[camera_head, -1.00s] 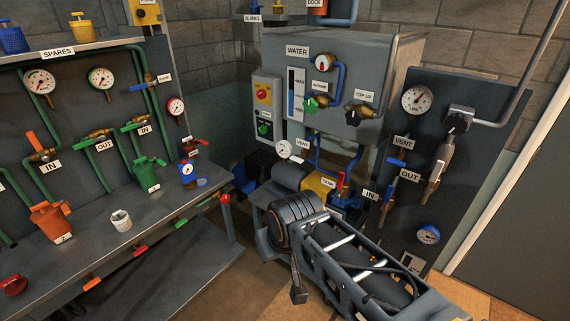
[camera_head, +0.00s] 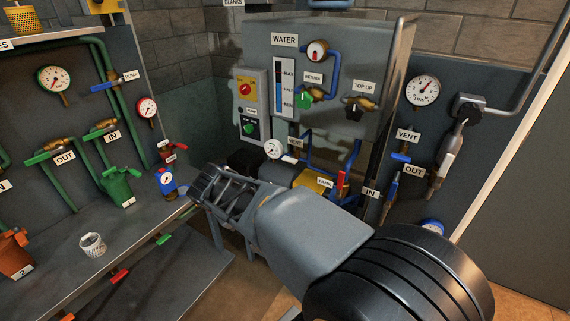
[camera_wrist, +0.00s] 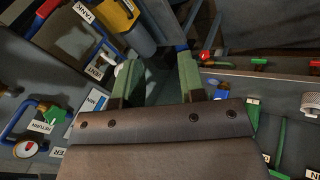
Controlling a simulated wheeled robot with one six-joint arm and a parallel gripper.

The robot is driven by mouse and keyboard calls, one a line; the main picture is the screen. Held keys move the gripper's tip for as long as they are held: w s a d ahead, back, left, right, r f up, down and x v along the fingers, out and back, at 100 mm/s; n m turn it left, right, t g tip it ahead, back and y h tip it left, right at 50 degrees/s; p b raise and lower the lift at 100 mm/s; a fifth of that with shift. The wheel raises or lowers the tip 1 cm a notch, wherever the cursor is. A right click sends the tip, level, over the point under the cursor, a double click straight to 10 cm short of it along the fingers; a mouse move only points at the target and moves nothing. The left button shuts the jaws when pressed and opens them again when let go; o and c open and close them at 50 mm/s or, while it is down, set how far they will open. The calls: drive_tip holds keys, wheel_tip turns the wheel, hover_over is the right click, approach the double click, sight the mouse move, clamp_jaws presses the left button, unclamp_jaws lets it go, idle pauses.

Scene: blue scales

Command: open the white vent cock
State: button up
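My gripper (camera_head: 203,188) is at the front of the tank stand, its end toward the bench corner. In the wrist view my gripper (camera_wrist: 160,75) is open, with two greenish fingers apart and nothing between them. One VENT label (camera_head: 295,143) is on the water tank unit, beside a white-faced gauge (camera_head: 272,148). That label also shows in the wrist view (camera_wrist: 96,72), left of the fingers, by a small white round part (camera_wrist: 118,68). Another VENT label (camera_head: 408,135) is on the right board, above a blue handle (camera_head: 400,157). I cannot clearly make out a white cock handle.
A red lever (camera_head: 341,183) and blue pipes are right of the TANK label.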

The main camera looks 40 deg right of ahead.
drive_tip(key=w+d+f+g+h+b, duration=0.1)
drive_tip(key=w+d+f+h+b, duration=0.15)
drive_tip(key=d, duration=0.45)
drive_tip(key=w+d+f+g+h+b, duration=0.1)
drive_tip(key=w+d+f+h, duration=0.1)
drive_tip(key=w+d+h, duration=0.3)
drive_tip(key=n+t+h+b, duration=0.3)
drive_tip(key=n+t+h, duration=0.1)
approach(288, 161)
drive_tip(key=p+x, duration=0.3)
drive_tip(key=x, duration=0.6)
drive_tip(key=shift+d+p, duration=0.2)
drive_tip(key=shift+p, duration=0.2)
drive_tip(key=shift+x, duration=1)
drive_tip(key=shift+w+a+f, duration=0.1)
clamp_jaws()
